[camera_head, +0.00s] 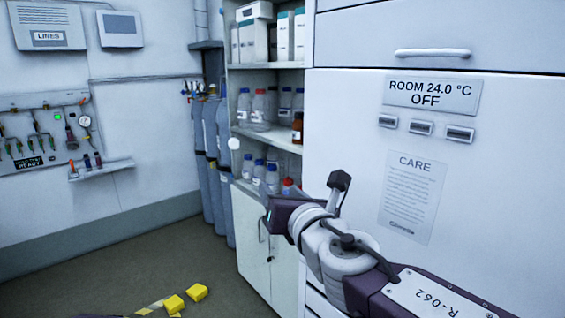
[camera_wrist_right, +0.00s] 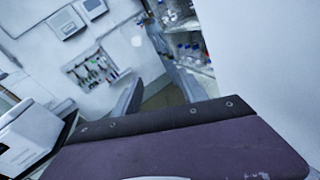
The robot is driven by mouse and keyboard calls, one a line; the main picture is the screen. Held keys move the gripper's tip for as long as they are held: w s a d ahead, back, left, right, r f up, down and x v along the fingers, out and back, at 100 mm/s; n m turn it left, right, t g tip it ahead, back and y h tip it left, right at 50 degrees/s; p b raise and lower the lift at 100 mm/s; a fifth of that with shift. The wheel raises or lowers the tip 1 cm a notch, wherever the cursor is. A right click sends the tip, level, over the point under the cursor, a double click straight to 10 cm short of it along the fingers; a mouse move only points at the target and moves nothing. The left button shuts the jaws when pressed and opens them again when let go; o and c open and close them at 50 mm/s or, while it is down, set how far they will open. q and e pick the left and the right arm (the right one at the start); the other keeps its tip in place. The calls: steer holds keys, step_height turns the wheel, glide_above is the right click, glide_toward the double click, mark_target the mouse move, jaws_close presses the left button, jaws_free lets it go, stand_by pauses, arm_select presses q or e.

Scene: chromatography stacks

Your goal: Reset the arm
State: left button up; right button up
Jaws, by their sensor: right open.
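My right arm reaches in from the lower right of the head view, with the dark purple gripper (camera_head: 264,196) in front of the shelf unit. Its fingers are partly hidden behind the gripper body and wrist. In the right wrist view two grey fingers (camera_wrist_right: 158,92) stand well apart with nothing between them, so the gripper is open and empty.
A white cabinet (camera_head: 350,105) with a "ROOM 24.0 °C OFF" label stands close to my right arm. Open shelves (camera_head: 275,138) hold bottles. Grey gas cylinders (camera_head: 211,190) stand behind. Yellow blocks (camera_head: 196,292) lie low on the left. The floor (camera_head: 100,270) there looks clear.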

steer(key=d+f+m+g+h+p, duration=0.2)
steer(key=d+f+m+g+h, duration=0.1)
steer(key=d+f+m, duration=0.45)
steer(key=d+f+m+g+h+p, duration=0.1)
steer(key=d+f+m+g+h, duration=0.3)
steer(key=f+m, duration=0.6)
arm_select(q)
step_height(320, 180, up, 7)
steer(key=p, duration=0.4)
steer(key=shift+w, duration=0.3)
arm_select(e)
steer(key=s+d+f+m+g+y, duration=0.1)
steer(key=s+d+f+m+g, duration=0.2)
steer(key=s+f+m, duration=0.5)
steer(key=s+d+f+m+g, duration=0.3)
steer(key=s+f+m, duration=0.5)
steer(key=m, duration=0.3)
steer(key=shift+s+f+m+g+y, duration=0.2)
steer(key=shift+s+m+g+y, duration=0.2)
steer(key=shift+s+g, duration=0.45)
arm_select(q)
steer(key=shift+a, duration=0.1)
arm_select(e)
steer(key=shift+d, duration=0.15)
